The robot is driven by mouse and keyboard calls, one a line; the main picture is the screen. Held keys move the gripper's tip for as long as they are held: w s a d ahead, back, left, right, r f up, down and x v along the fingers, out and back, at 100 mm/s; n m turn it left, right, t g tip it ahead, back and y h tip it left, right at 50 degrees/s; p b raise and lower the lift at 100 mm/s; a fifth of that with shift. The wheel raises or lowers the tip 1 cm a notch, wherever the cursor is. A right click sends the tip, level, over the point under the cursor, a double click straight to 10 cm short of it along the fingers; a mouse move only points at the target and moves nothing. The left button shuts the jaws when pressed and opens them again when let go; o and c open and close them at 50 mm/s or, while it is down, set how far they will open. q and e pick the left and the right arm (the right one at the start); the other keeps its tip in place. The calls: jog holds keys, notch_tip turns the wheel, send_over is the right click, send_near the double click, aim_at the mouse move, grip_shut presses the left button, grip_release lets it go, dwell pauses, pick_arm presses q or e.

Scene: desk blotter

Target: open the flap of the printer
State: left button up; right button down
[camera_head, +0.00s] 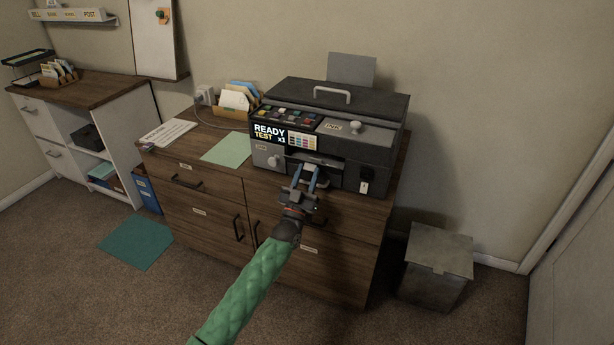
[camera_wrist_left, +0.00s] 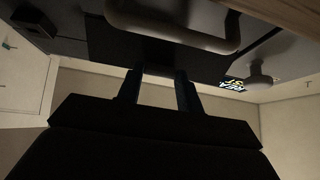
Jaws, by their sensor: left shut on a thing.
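The printer (camera_head: 375,104) is a dark grey box on the wooden cabinet, with a lit display (camera_head: 269,133) reading "READY TEST x1". My left gripper (camera_head: 304,177) is at the middle of its lower front, its two blue-grey fingers shut on the front flap. The gripper hides most of the flap. In the left wrist view the fingers (camera_wrist_left: 161,88) reach up to the dark printer front, beside a curved grey handle (camera_wrist_left: 180,38). The exact contact is too dark to see. The flap looks closed. My right gripper is out of view.
A grey knob (camera_head: 273,161) and a switch (camera_head: 364,187) flank the gripper. The cabinet (camera_head: 200,211) has drawers and doors with handles below it. A green sheet (camera_head: 226,150) and a folder holder (camera_head: 236,106) lie left of the printer. A grey bin (camera_head: 436,266) stands right.

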pick_arm(q)
jog(key=o, duration=1)
jog(key=v, duration=0.7)
jog(key=shift+s+f+b, duration=0.3)
jog(key=shift+b, duration=0.1)
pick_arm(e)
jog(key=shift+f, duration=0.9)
pick_arm(q)
jog(key=shift+a+r, duration=0.1)
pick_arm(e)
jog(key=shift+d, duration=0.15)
